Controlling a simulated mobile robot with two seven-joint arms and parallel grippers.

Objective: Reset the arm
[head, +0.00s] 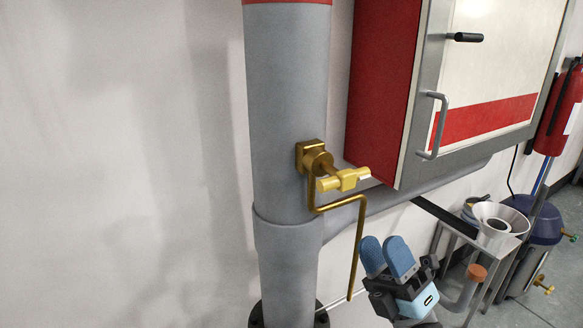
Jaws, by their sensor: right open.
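My right gripper (386,258) is at the lower middle right, with two blue fingertips pointing up. It is open and I see nothing between its fingers. It is just right of the lower end of a thin bent brass rod (358,235). My left gripper is not in view. The arm behind the right gripper runs off the bottom edge.
A thick grey pipe (288,100) stands against a white wall, with a brass valve (345,180) on it. A red and white cabinet (480,80) hangs at the upper right. A metal table (455,222) with a funnel (500,222) and a fire extinguisher (562,105) are at the right.

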